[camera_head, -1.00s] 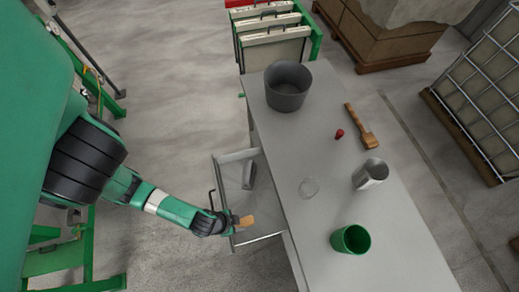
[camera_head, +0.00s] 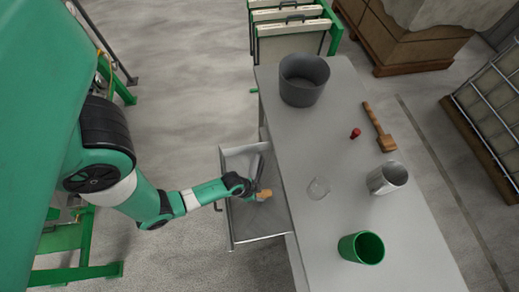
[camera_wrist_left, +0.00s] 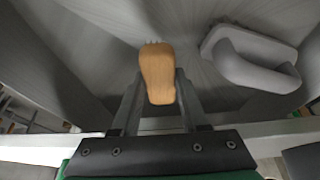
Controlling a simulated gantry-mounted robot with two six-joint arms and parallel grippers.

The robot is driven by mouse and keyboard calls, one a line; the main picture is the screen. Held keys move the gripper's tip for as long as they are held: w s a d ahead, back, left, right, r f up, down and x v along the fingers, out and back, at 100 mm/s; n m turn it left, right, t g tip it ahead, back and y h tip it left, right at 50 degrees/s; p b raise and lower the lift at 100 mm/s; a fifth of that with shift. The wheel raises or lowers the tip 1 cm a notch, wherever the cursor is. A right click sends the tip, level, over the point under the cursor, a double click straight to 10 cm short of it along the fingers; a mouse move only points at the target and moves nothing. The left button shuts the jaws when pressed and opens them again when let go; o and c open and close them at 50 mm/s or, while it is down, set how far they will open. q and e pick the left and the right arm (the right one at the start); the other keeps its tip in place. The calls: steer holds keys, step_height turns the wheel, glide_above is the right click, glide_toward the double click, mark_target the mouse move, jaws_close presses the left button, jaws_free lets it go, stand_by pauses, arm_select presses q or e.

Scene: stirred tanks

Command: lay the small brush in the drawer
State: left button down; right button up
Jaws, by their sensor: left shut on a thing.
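The small brush (camera_head: 264,194) has a light wooden body, and short bristles show at its far end in the left wrist view (camera_wrist_left: 157,75). My left gripper (camera_head: 254,189) is shut on it and holds it over the open drawer (camera_head: 254,229). The drawer sticks out from the left side of the table, and its grey floor shows behind the brush in the left wrist view. I cannot tell whether the brush touches the floor. A grey handled thing (camera_wrist_left: 253,58) lies in the drawer to the right of the brush in the wrist view. My right gripper is not in view.
A wooden-handled tool (camera_head: 380,128) and a small red thing (camera_head: 355,133) lie near the right edge.

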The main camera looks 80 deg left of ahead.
mark_target(260, 195)
arm_select(q)
steer(key=f, duration=0.1)
steer(key=f+b, duration=0.1)
steer(key=shift+w+a+f, duration=0.2)
steer(key=shift+a+f, duration=0.05)
steer(key=shift+f, duration=0.15)
steer(key=shift+f+b, duration=0.3)
steer(key=shift+f, duration=0.2)
steer(key=shift+c, duration=2.1)
jaws_free()
steer(key=shift+r, duration=0.1)
